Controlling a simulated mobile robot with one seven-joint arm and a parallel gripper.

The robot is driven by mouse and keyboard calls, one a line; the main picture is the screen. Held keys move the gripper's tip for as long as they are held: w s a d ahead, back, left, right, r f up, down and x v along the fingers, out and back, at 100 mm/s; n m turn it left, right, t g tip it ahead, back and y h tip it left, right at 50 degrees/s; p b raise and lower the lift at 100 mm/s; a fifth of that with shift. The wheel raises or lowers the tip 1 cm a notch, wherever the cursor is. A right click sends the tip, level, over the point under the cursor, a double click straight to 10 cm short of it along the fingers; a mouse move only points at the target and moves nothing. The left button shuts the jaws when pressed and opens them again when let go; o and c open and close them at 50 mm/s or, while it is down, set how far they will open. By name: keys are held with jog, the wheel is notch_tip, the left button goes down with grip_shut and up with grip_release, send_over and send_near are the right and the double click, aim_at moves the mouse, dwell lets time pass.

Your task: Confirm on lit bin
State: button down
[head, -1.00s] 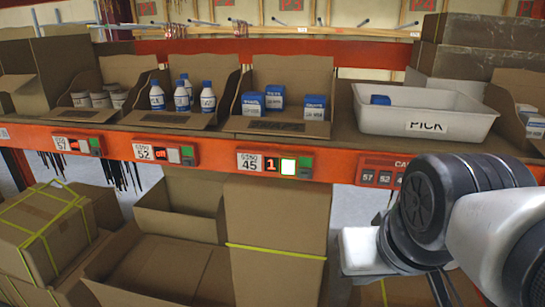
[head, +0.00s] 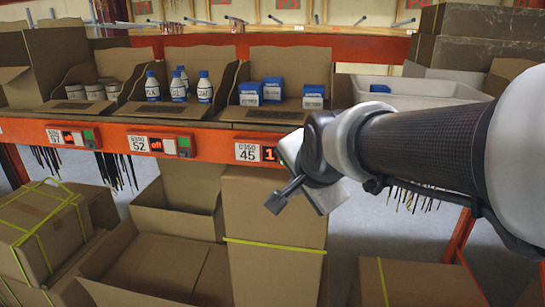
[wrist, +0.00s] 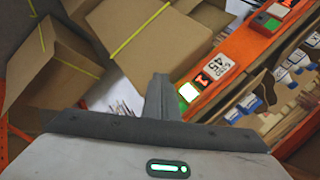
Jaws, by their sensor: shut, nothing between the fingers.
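The lit bin's control module carries a white label reading 45 (head: 248,152) and a red display showing 1 (head: 269,154). It sits on the orange shelf rail. Its green-lit button (wrist: 188,92) shows clearly in the wrist view. In the head view my arm hides nearly all of it. My gripper (wrist: 158,78) is shut and empty, with its fingers close beside the lit button in the wrist view. I cannot tell whether they touch it. The bin above the module (head: 262,116) holds blue-and-white boxes (head: 273,89).
Neighbouring modules 52 (head: 160,145) and 57 (head: 72,137) share the rail (head: 110,133). A bin of white bottles with blue caps (head: 205,87) is to the left. A white tote (head: 420,92) stands right, behind my arm. Cardboard boxes (head: 273,270) fill the space below the rail.

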jog(key=w+a+m, duration=0.2)
jog(key=w, duration=0.1)
jog(key=shift+w+a+f+t+y, duration=0.1)
jog(key=shift+a+t+y, duration=0.2)
jog(key=shift+a+t, duration=0.1)
jog(key=shift+w+d, duration=0.1)
jog(key=w+d, duration=0.1)
jog(key=w, duration=0.7)
jog(key=shift+w+d+p, duration=0.25)
jog(key=shift+d+p, duration=0.1)
jog(key=shift+p, duration=0.05)
dwell(1.5)
jog(key=shift+w+d, duration=0.1)
jog(key=shift+w, duration=0.3)
jog(key=shift+w, duration=0.4)
dwell(0.5)
dwell(0.4)
jog(key=shift+s, duration=0.85)
